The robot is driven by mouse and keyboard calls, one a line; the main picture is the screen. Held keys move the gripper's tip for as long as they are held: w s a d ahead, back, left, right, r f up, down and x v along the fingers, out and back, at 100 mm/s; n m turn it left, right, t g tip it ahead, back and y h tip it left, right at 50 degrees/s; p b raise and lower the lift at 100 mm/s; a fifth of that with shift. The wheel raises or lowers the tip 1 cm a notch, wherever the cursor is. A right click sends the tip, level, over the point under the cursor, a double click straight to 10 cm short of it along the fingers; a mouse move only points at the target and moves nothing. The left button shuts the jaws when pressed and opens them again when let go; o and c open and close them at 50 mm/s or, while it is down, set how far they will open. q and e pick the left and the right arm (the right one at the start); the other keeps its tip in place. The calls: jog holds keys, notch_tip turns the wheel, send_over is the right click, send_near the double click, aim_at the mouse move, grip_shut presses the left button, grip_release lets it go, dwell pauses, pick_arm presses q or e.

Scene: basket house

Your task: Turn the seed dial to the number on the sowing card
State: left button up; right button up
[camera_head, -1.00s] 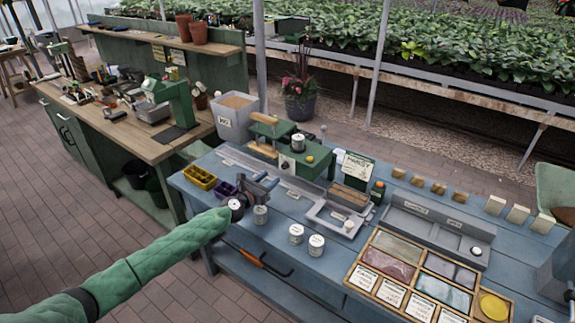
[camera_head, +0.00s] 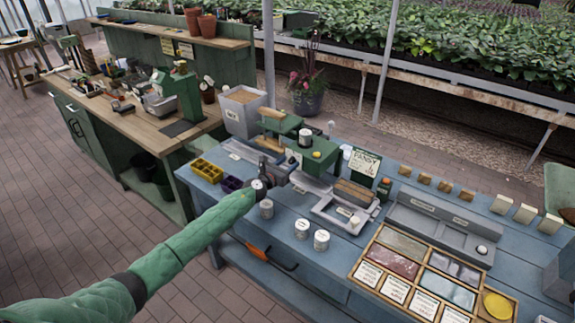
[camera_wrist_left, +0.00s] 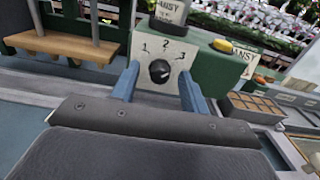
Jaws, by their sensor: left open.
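The seed dial (camera_wrist_left: 159,71) is a black round knob on a pale plate marked 1, 2 and 3, on the front of the green seeder (camera_head: 322,155). I cannot tell clearly which number the knob points to. My left gripper (camera_head: 280,168) is open in front of the seeder. In the left wrist view its blue fingers stand either side of the dial, and I cannot tell whether they touch it. The sowing card (camera_head: 363,163) stands behind the bench tools and reads PANSY; its smaller writing is too small to read. My right gripper is not in view.
The blue bench (camera_head: 330,247) holds white tins (camera_head: 321,240), a yellow tray (camera_head: 206,171), a grey tray (camera_head: 440,226) and a wooden seed box (camera_head: 430,275). A grey bin (camera_head: 243,112) stands behind the seeder's left. Bare bench shows in front of the tins.

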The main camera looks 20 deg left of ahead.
pick_arm(q)
jog(key=c, duration=1)
